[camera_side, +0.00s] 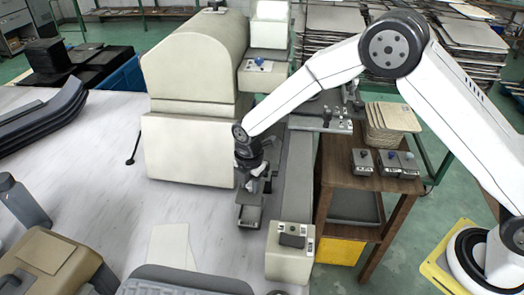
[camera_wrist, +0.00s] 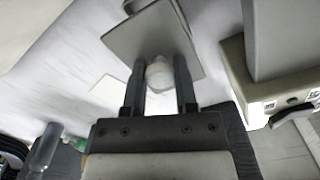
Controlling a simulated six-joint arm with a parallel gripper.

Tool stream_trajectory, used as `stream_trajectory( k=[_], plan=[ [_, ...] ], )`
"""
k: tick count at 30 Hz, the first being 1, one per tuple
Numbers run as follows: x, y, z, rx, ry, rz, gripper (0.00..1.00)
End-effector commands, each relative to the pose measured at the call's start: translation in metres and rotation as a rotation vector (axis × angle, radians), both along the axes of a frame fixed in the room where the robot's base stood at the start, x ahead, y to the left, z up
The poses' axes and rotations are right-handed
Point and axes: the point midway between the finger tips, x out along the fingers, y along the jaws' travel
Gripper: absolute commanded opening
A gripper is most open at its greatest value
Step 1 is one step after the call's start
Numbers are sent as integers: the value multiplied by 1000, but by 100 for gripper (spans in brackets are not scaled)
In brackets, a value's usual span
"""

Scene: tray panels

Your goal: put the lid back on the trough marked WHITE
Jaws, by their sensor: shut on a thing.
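My gripper (camera_wrist: 160,85) is shut on a pale, rounded knob (camera_wrist: 158,72) in the wrist view. The knob sits on a flat grey square plate (camera_wrist: 132,40), which looks like the lid. In the side view my gripper (camera_side: 252,183) points down beside the large cream machine, with a grey piece (camera_side: 249,214) right under it. I cannot tell from the side view whether that piece hangs free or touches the surface below. No marking WHITE is readable in either view, so I cannot tell which thing is the trough.
The cream machine (camera_side: 190,150) stands left of my gripper, and a long grey-topped unit (camera_side: 293,180) stands to its right. A wooden stand (camera_side: 335,165) carries small grey boxes (camera_side: 398,164) with dark and blue knobs.

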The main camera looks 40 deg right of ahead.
Motion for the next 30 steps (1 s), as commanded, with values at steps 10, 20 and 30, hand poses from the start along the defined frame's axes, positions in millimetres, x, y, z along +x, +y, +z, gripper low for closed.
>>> stream_trajectory(
  k=[10,20,30],
  plan=[
    [0,0,-21,0,0,0,0],
    [0,0,-43,0,0,0,0],
    [0,0,-56,0,-1,0,0]
  ],
)
